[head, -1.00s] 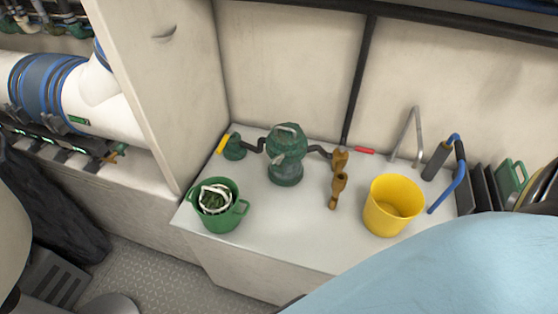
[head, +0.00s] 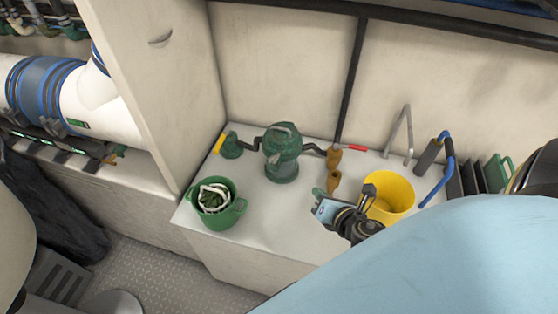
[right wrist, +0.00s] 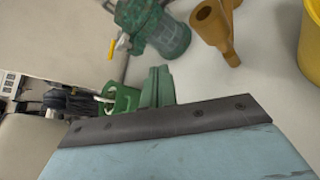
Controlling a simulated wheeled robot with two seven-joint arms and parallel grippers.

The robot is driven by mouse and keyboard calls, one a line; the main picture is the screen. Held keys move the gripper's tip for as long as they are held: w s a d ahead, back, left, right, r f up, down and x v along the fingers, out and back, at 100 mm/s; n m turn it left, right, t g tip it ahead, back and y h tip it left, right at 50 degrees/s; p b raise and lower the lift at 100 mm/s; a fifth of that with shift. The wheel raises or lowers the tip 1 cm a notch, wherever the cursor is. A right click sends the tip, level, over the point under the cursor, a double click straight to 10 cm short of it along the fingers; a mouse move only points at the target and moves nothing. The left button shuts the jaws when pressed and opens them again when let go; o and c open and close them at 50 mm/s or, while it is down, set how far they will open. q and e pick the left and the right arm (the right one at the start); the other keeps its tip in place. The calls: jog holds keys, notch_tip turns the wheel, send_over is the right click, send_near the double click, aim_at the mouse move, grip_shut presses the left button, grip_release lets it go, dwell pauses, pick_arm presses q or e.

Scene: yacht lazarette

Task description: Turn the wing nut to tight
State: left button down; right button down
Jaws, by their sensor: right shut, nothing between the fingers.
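A dark green strainer-like body (head: 282,160) stands on the white bench top, with pipes on both sides. A pale bar-shaped piece on its top (head: 284,128) looks like the wing nut; its turn position is too small to tell. In the right wrist view the green body (right wrist: 165,30) is at the top, cut off by the frame edge. My right gripper (head: 321,193) is shut and empty, above the bench in front and right of the green body, clearly apart from it. Its greenish fingers also show in the right wrist view (right wrist: 157,78). My left gripper is not in view.
A yellow bucket (head: 400,188) stands just beyond and right of my right gripper. Brown fittings (head: 334,180) lie between it and the green body. A green tub (head: 232,213) with white rope stands at the left front. The bench middle (head: 265,215) is clear.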

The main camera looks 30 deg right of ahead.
notch_tip(320, 180, up, 3)
jog(key=a+n+t+y, duration=0.1)
jog(key=a+n+y, duration=0.1)
jog(key=n, duration=0.5)
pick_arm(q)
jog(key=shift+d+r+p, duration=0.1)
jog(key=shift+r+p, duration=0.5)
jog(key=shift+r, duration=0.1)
pick_arm(e)
jog(key=n+y, duration=0.1)
jog(key=n, duration=0.2)
send_near(271, 158)
jog(key=shift+t, duration=0.3)
jog(key=x, duration=0.6)
jog(key=shift+f, duration=0.3)
jog(key=shift+w, duration=0.1)
